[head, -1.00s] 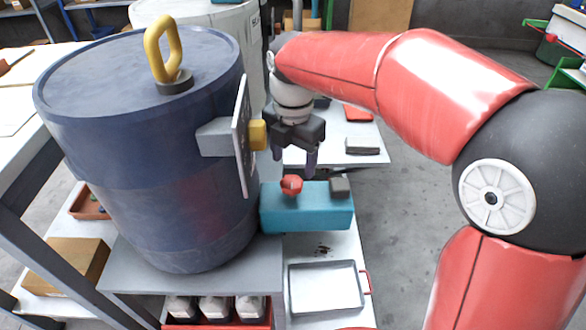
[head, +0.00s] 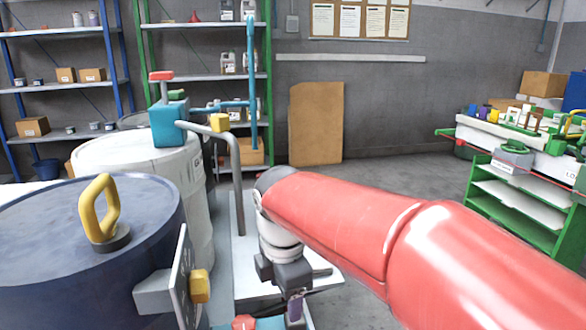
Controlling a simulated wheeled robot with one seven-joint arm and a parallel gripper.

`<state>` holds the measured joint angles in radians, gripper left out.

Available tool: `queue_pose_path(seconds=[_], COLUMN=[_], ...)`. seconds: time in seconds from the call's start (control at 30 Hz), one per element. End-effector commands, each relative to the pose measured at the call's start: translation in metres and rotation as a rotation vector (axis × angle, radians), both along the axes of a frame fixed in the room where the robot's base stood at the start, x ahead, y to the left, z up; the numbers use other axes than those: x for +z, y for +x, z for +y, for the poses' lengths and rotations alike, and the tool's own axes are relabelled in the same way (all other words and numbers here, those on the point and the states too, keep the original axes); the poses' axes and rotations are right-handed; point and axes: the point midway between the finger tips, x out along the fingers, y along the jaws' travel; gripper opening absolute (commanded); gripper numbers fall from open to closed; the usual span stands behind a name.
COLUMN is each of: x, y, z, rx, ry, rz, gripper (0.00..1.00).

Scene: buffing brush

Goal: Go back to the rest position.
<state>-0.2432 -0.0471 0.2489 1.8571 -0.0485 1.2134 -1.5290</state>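My gripper (head: 297,300) hangs at the end of my red arm, low in the middle of the head view. Its fingers point down, just above a teal block (head: 268,323) with a red knob (head: 244,322) at the bottom edge. Only part of the fingers shows, and the lower ends are hard to make out, so I cannot tell whether they are apart. I see nothing held in it.
A dark blue drum (head: 60,235) with a yellow handle (head: 100,208) and a side plate with a yellow knob (head: 200,286) stands left of my gripper. A white drum (head: 150,165) with a teal pump is behind. Grey floor (head: 375,190) is free beyond my arm.

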Motion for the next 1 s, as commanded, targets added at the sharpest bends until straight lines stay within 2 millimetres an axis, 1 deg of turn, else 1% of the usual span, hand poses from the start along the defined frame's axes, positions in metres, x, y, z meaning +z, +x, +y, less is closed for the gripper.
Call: queue_pose_path(seconds=[0.03,0.07,0.1,0.17,0.2,0.27,0.3,0.33,0.4,0.5,0.6,0.7,1.0], x=[0.005,0.006,0.007,0.006,0.005,0.001,-0.002,-0.005,-0.013,-0.022,-0.029,-0.032,-0.032], y=[-0.012,-0.018,-0.027,-0.042,-0.052,-0.068,-0.078,-0.085,-0.101,-0.118,-0.127,-0.131,-0.131], z=[-0.026,-0.039,-0.056,-0.081,-0.096,-0.117,-0.129,-0.137,-0.152,-0.167,-0.174,-0.177,-0.177], rx=[-0.193,-0.311,-0.466,-0.698,-0.853,-1.077,-1.218,-1.318,-1.525,-1.749,-1.884,-1.941,-1.949], ry=[0.028,0.048,0.081,0.136,0.180,0.250,0.301,0.338,0.423,0.525,0.590,0.619,0.622], rz=[-0.041,-0.061,-0.087,-0.124,-0.147,-0.176,-0.193,-0.202,-0.218,-0.227,-0.225,-0.223,-0.222], gripper=[0.64,0.64,0.64,0.64,0.64,0.64,0.64,0.64,0.64,0.64,0.64,0.64,0.64])
